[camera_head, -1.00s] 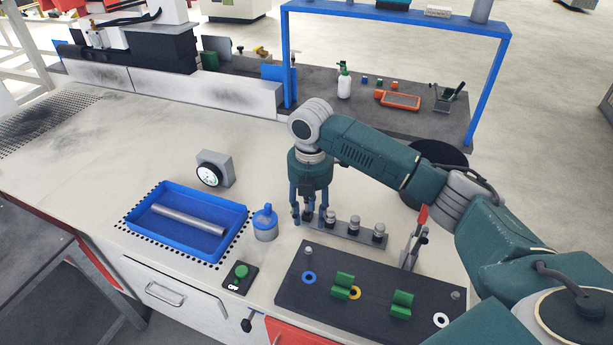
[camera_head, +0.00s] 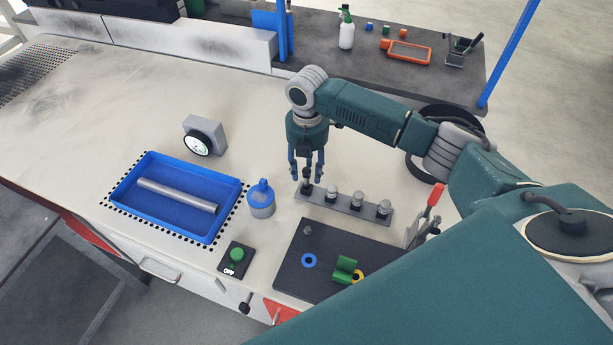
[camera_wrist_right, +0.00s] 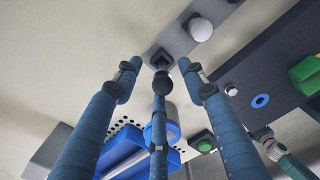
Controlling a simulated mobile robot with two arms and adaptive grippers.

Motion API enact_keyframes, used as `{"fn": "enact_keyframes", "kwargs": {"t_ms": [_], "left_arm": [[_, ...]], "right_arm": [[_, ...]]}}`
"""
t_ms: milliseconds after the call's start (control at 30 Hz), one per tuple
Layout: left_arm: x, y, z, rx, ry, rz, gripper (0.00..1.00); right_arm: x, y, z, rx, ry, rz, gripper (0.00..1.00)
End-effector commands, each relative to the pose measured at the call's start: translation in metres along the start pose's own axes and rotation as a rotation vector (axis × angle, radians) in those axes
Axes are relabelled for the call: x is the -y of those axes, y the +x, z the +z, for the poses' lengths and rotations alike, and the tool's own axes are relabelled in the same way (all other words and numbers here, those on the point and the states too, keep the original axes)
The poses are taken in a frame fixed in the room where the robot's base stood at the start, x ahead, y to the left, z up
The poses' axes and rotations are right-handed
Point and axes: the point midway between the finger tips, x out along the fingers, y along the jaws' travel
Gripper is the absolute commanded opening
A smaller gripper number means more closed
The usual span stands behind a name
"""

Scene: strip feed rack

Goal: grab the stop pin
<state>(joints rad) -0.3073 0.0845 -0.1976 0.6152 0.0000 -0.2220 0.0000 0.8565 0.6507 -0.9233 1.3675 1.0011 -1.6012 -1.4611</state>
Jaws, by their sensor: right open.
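A grey strip rack (camera_head: 344,206) lies on the bench with pins in a row, several with round silver heads, such as one pin (camera_head: 357,199). I cannot tell which one is the stop pin. My right gripper (camera_head: 306,180) points down over the rack's left end, its fingers spread around a dark square seat (camera_head: 306,188). In the right wrist view the open fingers (camera_wrist_right: 160,75) surround this dark seat (camera_wrist_right: 166,45); the middle fingertip partly covers it, so I cannot tell whether a pin stands there. One silver-headed pin (camera_wrist_right: 199,29) is beside it. My left gripper is out of view.
A blue tray (camera_head: 128,203) with a metal rod, a blue bottle (camera_head: 261,200), a dial gauge (camera_head: 204,137) and a green button box (camera_head: 236,260) stand left. A dark fixture plate (camera_head: 325,240) lies in front, with a red-handled clamp (camera_head: 433,196) to its right.

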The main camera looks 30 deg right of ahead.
Motion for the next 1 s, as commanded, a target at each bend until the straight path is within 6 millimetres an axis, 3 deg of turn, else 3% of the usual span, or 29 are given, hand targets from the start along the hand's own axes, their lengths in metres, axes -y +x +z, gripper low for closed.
{"fn": "enact_keyframes", "kwargs": {"t_ms": [100, 200, 533, 767, 1000], "left_arm": [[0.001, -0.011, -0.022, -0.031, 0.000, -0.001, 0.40], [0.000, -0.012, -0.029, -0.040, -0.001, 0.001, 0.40], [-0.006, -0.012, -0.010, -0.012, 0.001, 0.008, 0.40], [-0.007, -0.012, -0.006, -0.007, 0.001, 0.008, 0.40], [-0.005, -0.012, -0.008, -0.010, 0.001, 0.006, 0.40]], "right_arm": [[0.002, 0.017, -0.004, -0.003, 0.000, -0.005, 0.41], [0.002, 0.032, -0.003, 0.000, 0.001, -0.004, 0.41], [0.002, 0.041, -0.003, 0.000, -0.001, -0.001, 0.41], [0.001, 0.041, -0.003, 0.000, 0.000, -0.001, 0.00], [0.001, 0.040, -0.003, 0.001, 0.000, 0.000, 0.00]]}}
